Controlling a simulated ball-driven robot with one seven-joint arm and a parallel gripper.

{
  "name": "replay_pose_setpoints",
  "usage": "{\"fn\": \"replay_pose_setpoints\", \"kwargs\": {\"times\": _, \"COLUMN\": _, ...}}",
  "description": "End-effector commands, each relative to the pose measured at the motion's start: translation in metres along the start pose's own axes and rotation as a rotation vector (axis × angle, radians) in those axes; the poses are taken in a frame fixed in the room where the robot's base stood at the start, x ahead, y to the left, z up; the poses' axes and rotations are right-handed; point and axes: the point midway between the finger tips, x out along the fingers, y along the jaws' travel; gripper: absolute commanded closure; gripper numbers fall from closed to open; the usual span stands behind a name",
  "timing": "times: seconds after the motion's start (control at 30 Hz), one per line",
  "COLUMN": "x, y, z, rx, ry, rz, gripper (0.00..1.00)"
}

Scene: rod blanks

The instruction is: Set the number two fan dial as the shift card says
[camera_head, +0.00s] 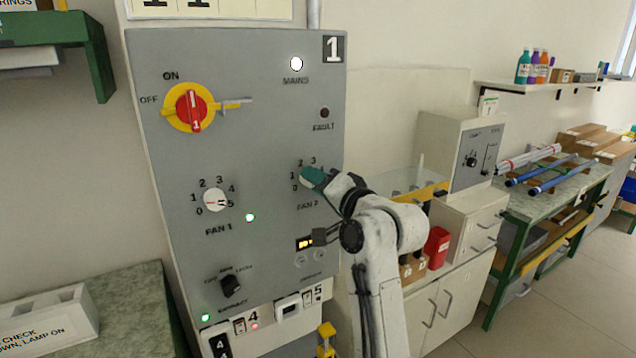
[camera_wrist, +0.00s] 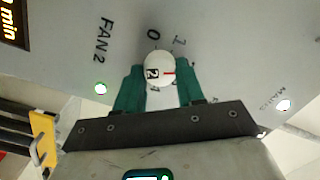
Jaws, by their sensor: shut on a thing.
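The number two fan dial (camera_wrist: 159,68) is a round white knob with a black "2" tag and a red pointer line. In the wrist view the pointer aims right, past the printed 0 and 1; no numeral is readable where it points. My gripper (camera_wrist: 160,82) has its green fingers shut on the dial, one on each side. In the head view my gripper (camera_head: 314,178) covers most of the dial at the FAN 2 scale, where 0 to 3 show. No readable shift card shows.
The grey panel (camera_head: 255,150) also carries the FAN 1 dial (camera_head: 215,200), a red and yellow main switch (camera_head: 190,108), a black selector (camera_head: 231,286) and a small lit display (camera_head: 305,244). A white cabinet (camera_head: 440,290) stands to the right; a green-edged bench (camera_head: 95,300) is at lower left.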

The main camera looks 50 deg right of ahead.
Motion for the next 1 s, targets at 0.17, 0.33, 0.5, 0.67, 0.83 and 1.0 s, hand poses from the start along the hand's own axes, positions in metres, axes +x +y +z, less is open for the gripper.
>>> {"fn": "replay_pose_setpoints", "kwargs": {"times": 0.17, "x": -0.0001, "y": 0.0007, "z": 0.0001, "rx": -0.001, "ry": 0.000, "rz": 0.002, "gripper": 0.92}}
{"fn": "replay_pose_setpoints", "kwargs": {"times": 0.33, "x": -0.0002, "y": 0.0005, "z": -0.0004, "rx": -0.022, "ry": -0.001, "rz": 0.004, "gripper": 0.92}}
{"fn": "replay_pose_setpoints", "kwargs": {"times": 0.5, "x": -0.0001, "y": -0.0002, "z": -0.0011, "rx": -0.092, "ry": -0.006, "rz": 0.010, "gripper": 0.92}}
{"fn": "replay_pose_setpoints", "kwargs": {"times": 0.67, "x": -0.0001, "y": -0.0008, "z": -0.0016, "rx": -0.205, "ry": -0.012, "rz": 0.021, "gripper": 0.92}}
{"fn": "replay_pose_setpoints", "kwargs": {"times": 0.83, "x": 0.0000, "y": -0.0013, "z": -0.0018, "rx": -0.355, "ry": -0.021, "rz": 0.033, "gripper": 0.92}}
{"fn": "replay_pose_setpoints", "kwargs": {"times": 1.0, "x": 0.0000, "y": -0.0018, "z": -0.0019, "rx": -0.506, "ry": -0.030, "rz": 0.045, "gripper": 0.92}}
